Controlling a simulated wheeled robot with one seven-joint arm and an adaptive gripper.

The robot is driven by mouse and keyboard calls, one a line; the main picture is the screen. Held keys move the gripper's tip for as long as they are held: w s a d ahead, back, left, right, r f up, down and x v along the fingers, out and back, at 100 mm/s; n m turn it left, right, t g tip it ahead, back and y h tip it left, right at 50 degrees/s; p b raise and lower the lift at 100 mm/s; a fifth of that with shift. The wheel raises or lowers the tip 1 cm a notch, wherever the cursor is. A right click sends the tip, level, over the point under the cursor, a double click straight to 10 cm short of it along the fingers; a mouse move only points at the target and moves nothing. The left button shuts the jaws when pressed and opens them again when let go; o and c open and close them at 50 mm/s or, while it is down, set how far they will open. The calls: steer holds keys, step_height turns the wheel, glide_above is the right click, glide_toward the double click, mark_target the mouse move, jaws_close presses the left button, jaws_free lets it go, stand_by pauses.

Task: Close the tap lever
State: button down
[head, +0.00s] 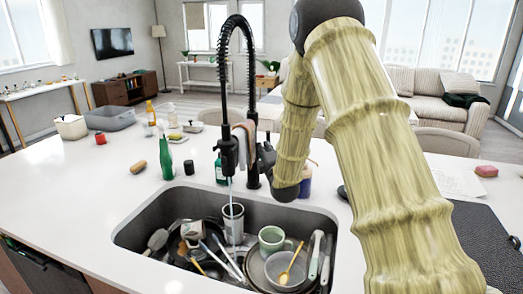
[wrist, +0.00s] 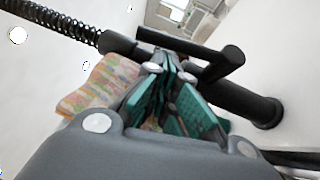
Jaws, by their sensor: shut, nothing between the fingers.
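The black tap (head: 253,130) with a spring hose stands behind the sink. A thin stream of water runs from its spray head (head: 229,155) into a grey cup (head: 233,222). My gripper (head: 265,160) is beside the tap post, on its right, partly hidden by my arm. In the wrist view my gripper (wrist: 172,95) has teal finger pads drawn together with nothing held. Just beyond the fingers is the dark tap body (wrist: 255,107), with a short stub (wrist: 224,66) that looks like the lever. I cannot tell whether the fingers touch it.
A patterned cloth (wrist: 98,85) hangs close beside my fingers. The sink (head: 140,222) holds pans, a green mug (head: 271,240) and utensils. A green bottle (head: 166,157) and other small items stand on the counter left of the tap. The counter's left front is clear.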

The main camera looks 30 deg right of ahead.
steer(key=shift+w+d+r+m+g+p, duration=0.4)
steer(key=shift+w+d+m+g+p, duration=0.3)
steer(key=shift+w+d+g+p, duration=0.15)
stand_by(0.3)
steer(key=shift+a, duration=0.2)
steer(key=a+b+v, duration=0.2)
steer(key=b+v, duration=0.2)
steer(key=v, duration=0.9)
steer(key=shift+w, duration=0.4)
steer(key=shift+a+f, duration=0.15)
